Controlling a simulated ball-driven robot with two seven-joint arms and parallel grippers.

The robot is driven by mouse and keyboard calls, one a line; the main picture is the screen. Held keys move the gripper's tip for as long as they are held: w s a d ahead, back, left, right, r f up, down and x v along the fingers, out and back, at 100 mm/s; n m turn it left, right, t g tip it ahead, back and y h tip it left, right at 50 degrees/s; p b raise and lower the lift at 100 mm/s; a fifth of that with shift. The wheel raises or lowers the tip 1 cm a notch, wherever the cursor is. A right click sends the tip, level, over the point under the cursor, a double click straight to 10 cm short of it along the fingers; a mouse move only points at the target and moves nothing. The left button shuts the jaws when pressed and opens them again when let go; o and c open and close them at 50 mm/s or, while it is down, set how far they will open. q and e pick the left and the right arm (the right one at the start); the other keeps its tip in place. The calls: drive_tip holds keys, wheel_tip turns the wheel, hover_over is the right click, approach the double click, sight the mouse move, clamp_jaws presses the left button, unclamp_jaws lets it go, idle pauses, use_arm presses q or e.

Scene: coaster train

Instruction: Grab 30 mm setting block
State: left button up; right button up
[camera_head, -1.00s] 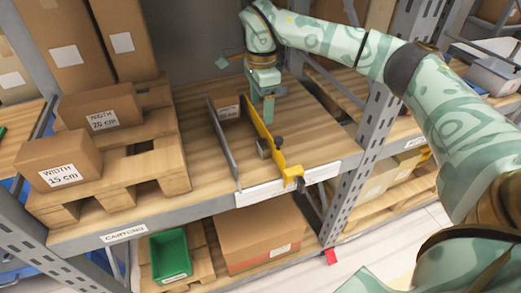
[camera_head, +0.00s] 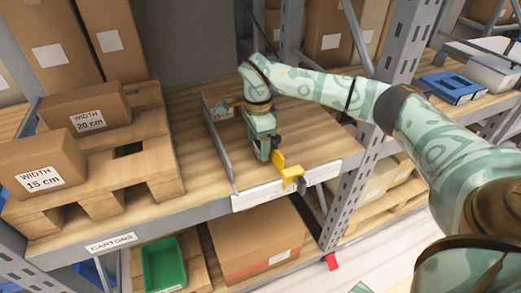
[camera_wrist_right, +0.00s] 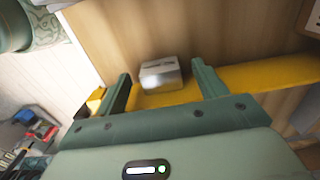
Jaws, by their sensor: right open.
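A small grey metal block (camera_wrist_right: 162,75) shows in the right wrist view, between the fingertips and against the yellow fence (camera_wrist_right: 245,76); I take it to be the setting block, but its marking is too small to read. My right gripper (camera_head: 264,154) is open and points down over the front part of the yellow fence (camera_head: 288,172) in the head view, hiding the block there. In the right wrist view its two fingers (camera_wrist_right: 162,88) stand apart on either side of the block, with no clear contact. My left gripper is not in view.
A grey metal rail (camera_head: 218,145) runs left of the fence on the wooden shelf. A small carton (camera_head: 217,108) sits behind my gripper. A pallet (camera_head: 120,165) with labelled cartons stands at the left. The shelf right of the fence (camera_head: 315,140) is mostly clear.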

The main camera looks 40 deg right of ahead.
drive_tip(key=c, duration=1.3)
drive_tip(key=shift+c, duration=0.4)
drive_tip(key=shift+w+r, duration=0.1)
drive_tip(key=shift+r, duration=0.05)
